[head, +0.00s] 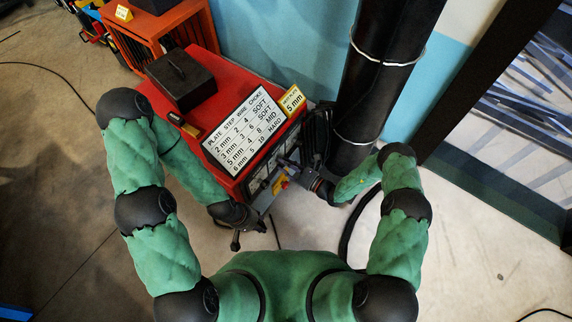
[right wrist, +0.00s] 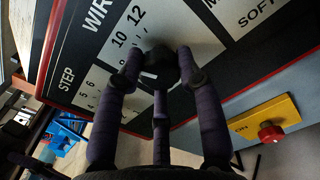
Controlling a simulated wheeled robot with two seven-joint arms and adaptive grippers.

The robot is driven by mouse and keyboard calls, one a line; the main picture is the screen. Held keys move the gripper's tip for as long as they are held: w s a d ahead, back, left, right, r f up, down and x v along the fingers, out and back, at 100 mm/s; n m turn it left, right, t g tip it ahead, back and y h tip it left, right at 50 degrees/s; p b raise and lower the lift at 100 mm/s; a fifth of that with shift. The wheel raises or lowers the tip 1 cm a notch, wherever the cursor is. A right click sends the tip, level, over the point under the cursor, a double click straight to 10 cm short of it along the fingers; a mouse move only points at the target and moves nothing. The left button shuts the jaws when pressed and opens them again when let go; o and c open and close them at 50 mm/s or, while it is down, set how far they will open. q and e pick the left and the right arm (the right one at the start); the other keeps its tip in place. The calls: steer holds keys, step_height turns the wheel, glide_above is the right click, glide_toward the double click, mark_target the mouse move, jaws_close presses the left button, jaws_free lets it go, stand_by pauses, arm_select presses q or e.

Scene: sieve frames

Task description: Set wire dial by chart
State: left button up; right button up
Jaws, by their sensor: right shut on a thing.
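The red machine (head: 205,108) carries a white chart (head: 243,128) with PLATE, STEP, WIRE and CHOKE columns; its 5 mm row reads 4, 8, MID. A yellow tag (head: 292,100) beside it reads 5 mm. In the right wrist view, the black wire dial knob (right wrist: 158,62) sits on a white scale (right wrist: 122,40) where 10 and 12 are readable; the fingers hide part of it. A white mark shows on the knob's lower left. My right gripper (right wrist: 160,78) is shut on this knob. My left gripper (head: 248,232) is open and empty, low beside the machine.
A yellow plate with a red button (right wrist: 270,132) is on the panel's lower right. A STEP scale (right wrist: 88,95) lies left of the wire dial. A black box (head: 181,80) sits on the machine. A thick black column (head: 375,75) stands close right. Cables lie on the floor.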

steer(key=shift+s+f+n, duration=0.1)
steer(key=shift+f+n, duration=0.05)
steer(key=shift+n, duration=0.15)
steer(key=shift+n+p, duration=0.75)
steer(key=shift+n, duration=2.65)
steer(key=o, duration=1)
steer(key=shift+o, duration=0.7)
steer(key=shift+d, duration=0.15)
